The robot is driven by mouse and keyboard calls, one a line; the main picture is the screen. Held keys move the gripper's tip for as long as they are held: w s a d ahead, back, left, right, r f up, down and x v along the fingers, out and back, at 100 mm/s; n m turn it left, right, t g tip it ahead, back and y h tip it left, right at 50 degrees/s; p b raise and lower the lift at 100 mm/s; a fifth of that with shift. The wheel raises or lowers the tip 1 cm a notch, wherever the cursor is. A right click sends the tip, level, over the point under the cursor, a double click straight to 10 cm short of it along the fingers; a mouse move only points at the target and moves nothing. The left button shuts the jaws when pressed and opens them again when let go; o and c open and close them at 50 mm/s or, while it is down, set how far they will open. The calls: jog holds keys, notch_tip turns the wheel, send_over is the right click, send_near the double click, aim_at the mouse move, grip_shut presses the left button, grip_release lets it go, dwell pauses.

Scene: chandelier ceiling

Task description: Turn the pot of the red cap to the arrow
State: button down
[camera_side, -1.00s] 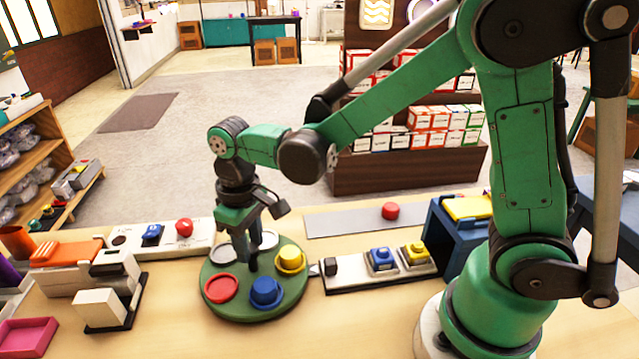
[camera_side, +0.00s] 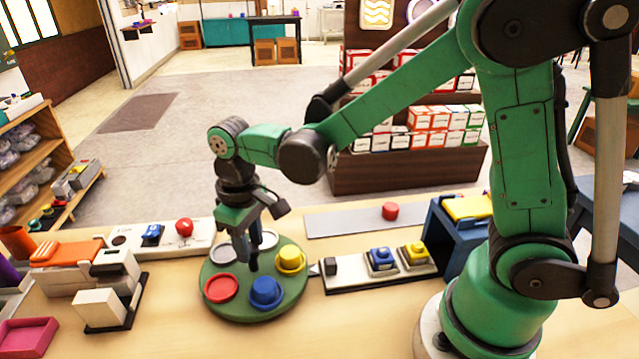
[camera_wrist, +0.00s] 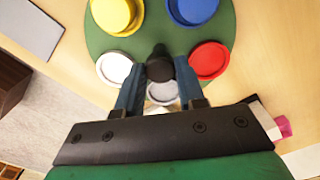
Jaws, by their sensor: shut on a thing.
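A round green turntable (camera_side: 240,309) stands on the table, with a red pot (camera_side: 221,288) at its front left, a blue pot (camera_side: 265,292) in front, a yellow pot (camera_side: 290,260) at right, and white and grey pots behind. A red cap (camera_side: 390,211) sits on a grey strip at the back. A small pale pointer (camera_side: 314,270), seemingly the arrow, lies at the turntable's right edge, close to the yellow pot. My gripper (camera_wrist: 160,82) is over the middle, shut on the black knob (camera_wrist: 160,66). The red pot shows at right in the wrist view (camera_wrist: 209,60).
A board with blue and yellow buttons (camera_side: 382,261) is right of the turntable. A panel with a red button (camera_side: 184,228) is behind left. A white-and-black box (camera_side: 101,309) and a pink tray (camera_side: 26,337) are at left. The front table is clear.

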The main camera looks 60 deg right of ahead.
jog(key=shift+n, duration=7.3)
jog(key=shift+a+n, duration=0.1)
jog(key=shift+n, duration=7.1)
